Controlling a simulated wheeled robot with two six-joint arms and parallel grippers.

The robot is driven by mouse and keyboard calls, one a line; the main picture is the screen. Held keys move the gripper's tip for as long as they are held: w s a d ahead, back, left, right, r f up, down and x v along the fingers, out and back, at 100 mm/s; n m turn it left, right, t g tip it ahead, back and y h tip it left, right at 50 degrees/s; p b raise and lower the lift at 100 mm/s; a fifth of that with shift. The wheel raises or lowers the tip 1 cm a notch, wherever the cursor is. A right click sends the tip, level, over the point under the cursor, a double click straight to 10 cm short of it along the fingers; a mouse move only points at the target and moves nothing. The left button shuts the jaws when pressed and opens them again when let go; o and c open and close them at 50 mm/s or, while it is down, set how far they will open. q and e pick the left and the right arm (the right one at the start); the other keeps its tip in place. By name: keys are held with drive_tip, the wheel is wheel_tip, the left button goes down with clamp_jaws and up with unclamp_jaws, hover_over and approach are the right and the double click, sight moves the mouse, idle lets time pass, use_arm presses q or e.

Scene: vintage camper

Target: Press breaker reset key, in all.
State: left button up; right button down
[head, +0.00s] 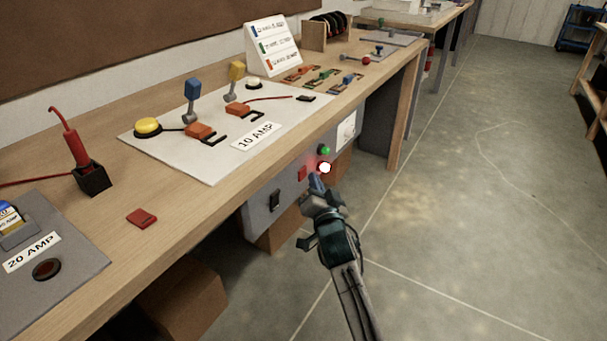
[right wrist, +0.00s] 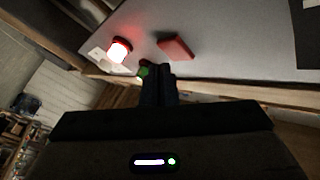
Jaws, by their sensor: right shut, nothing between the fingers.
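A grey panel (head: 262,212) hangs on the front of the workbench. It carries a small red rectangular key (head: 302,173), which looks like the breaker reset key. A lit red lamp (head: 325,167) glows beside it, with a green lamp or button (head: 324,150) nearby. My right gripper (head: 317,184) is shut and empty, its tips just in front of the panel, below the key and lamp. In the right wrist view the red key (right wrist: 176,46) lies just beyond the fingertips (right wrist: 157,68), and the lamp (right wrist: 119,48) is to the left. Contact cannot be told. My left gripper is not in view.
The panel also has a black rocker switch (head: 274,200) and a white gauge (head: 346,130). The benchtop (head: 190,205) above overhangs the panel. A cardboard box (head: 182,300) stands under the bench. The floor (head: 460,210) to the right is clear.

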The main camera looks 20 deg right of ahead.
idle(0.8)
drive_tip(key=shift+w+a, duration=0.3)
drive_tip(key=shift+w, duration=0.05)
drive_tip(key=shift+w+a+b, duration=0.2)
drive_tip(key=shift+w+b, duration=0.05)
drive_tip(key=shift+b, duration=0.05)
idle(0.6)
idle(0.4)
drive_tip(key=shift+s+d, duration=0.5)
drive_tip(key=shift+s, duration=0.1)
drive_tip(key=shift+s+d, duration=0.75)
drive_tip(key=shift+s, duration=0.25)
drive_tip(key=shift+s+d, duration=0.75)
drive_tip(key=shift+s, duration=0.25)
